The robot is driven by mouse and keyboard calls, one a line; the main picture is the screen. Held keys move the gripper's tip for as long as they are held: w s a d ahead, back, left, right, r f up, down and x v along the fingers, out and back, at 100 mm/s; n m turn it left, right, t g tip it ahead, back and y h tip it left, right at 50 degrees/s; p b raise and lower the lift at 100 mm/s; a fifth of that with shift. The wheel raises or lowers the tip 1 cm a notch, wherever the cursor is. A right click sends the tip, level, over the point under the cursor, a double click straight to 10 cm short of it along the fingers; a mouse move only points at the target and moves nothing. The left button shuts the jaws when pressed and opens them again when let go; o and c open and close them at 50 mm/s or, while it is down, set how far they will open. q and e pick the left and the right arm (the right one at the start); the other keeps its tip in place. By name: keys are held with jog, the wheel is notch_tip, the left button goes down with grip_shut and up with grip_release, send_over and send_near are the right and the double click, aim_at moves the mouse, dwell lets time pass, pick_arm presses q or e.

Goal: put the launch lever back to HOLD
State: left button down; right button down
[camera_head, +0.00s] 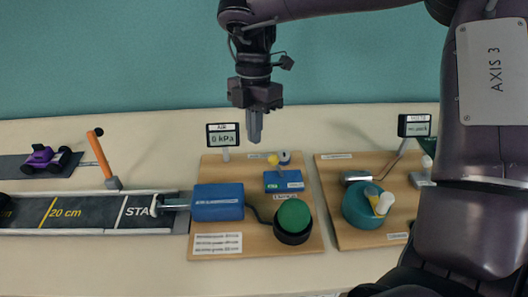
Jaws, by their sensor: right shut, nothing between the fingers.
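A lever with an orange handle (95,145) stands on a grey base beside the track, near its START mark. The handle tilts up and to the left. No HOLD marking is readable here. My right gripper (255,138) points down, shut and empty, in front of the wall and above the back of the left wooden board. It is well to the right of the orange lever and apart from it. My left gripper is out of view.
The track (95,211) runs left from a blue block (218,202). A purple toy car (45,156) stands behind it. A green button (293,216), a small blue box (284,182) and a 0 kPa display (223,135) stand on the left board (257,239). A teal round part (366,205) is on the right board.

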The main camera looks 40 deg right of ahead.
aim_at(278, 167)
jog(key=p+x, duration=0.1)
jog(key=x, duration=0.8)
jog(key=shift+s+f, duration=0.1)
jog(key=shift+d+f+p, duration=0.1)
jog(key=shift+d+p, duration=0.2)
jog(key=shift+p, duration=0.15)
jog(key=shift+w+d+p, duration=0.2)
jog(key=shift+d+p, duration=0.05)
jog(key=shift+d, duration=0.3)
jog(key=shift+w+d+p, duration=0.2)
jog(key=shift+d+p, duration=0.05)
jog(key=shift+d, duration=0.8)
